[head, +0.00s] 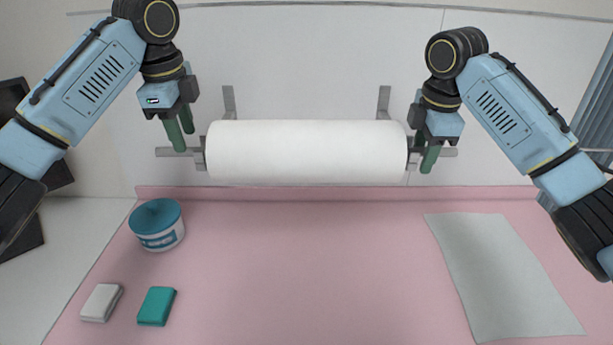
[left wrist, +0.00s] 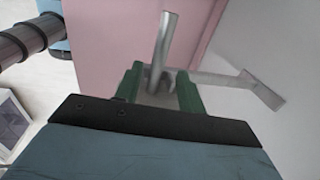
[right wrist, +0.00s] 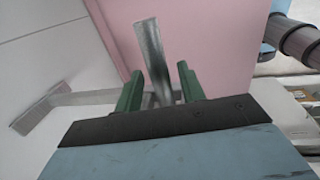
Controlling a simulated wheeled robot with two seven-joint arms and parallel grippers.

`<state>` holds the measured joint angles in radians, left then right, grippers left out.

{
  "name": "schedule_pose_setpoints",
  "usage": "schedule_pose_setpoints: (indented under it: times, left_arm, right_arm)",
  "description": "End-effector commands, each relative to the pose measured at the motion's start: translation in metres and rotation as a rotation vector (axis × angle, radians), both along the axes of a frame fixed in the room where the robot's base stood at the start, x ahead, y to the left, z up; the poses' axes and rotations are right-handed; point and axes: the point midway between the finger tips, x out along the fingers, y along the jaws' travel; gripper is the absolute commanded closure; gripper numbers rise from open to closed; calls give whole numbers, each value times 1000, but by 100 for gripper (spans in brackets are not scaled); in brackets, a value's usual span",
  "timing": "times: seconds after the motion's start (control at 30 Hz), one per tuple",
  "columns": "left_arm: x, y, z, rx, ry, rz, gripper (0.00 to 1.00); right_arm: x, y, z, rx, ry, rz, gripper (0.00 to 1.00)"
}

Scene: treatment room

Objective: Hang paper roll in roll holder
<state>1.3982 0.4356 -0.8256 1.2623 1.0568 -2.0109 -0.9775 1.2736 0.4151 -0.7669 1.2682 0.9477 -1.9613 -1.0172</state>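The white paper roll (head: 305,152) is level between the two grey wall brackets (head: 229,100) (head: 384,102) in the head view. Grey bar ends stick out past both its ends. My left gripper (head: 180,130) is at the left bar end (head: 166,152); its green fingers stand apart on either side of a grey bar (left wrist: 163,45) in the left wrist view. My right gripper (head: 427,153) is at the right bar end (head: 447,152), fingers likewise apart around a grey bar (right wrist: 150,48) in the right wrist view. The roll is hidden in both wrist views. Its seating is unclear.
A pink mat (head: 310,260) lies below the roll. On it are a blue and white tub (head: 158,226), a white block (head: 102,302), a teal block (head: 157,306) and a grey sheet (head: 503,275). The white wall (head: 310,60) is close behind. The mat's middle is clear.

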Motion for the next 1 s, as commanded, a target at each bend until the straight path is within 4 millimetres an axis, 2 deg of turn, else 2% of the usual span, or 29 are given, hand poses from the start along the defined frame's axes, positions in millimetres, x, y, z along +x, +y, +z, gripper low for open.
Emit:
schedule_pose_setpoints:
  times: [0.03, 0.1, 0.3, 0.57, 0.67, 1.0]
  left_arm:
    - [-1, 1, 13, 3, -6, 2, 61]
    - [-3, 1, 26, 3, -5, 2, 61]
    - [-8, 1, 55, 2, -2, 3, 61]
    - [-11, 1, 68, 0, 1, 3, 61]
    - [-11, 1, 69, 0, 2, 2, 61]
    - [-11, 0, 69, 0, 1, 2, 61]
  right_arm:
    - [0, 0, 0, 0, 0, 0, 61]
    - [0, 0, 0, 0, 0, 0, 61]
    - [0, 0, 0, 0, 0, 0, 61]
    - [0, 0, 4, 1, -1, 0, 61]
    - [-2, 0, 16, 1, -3, 0, 61]
    - [-12, -1, 81, -2, -5, 0, 61]
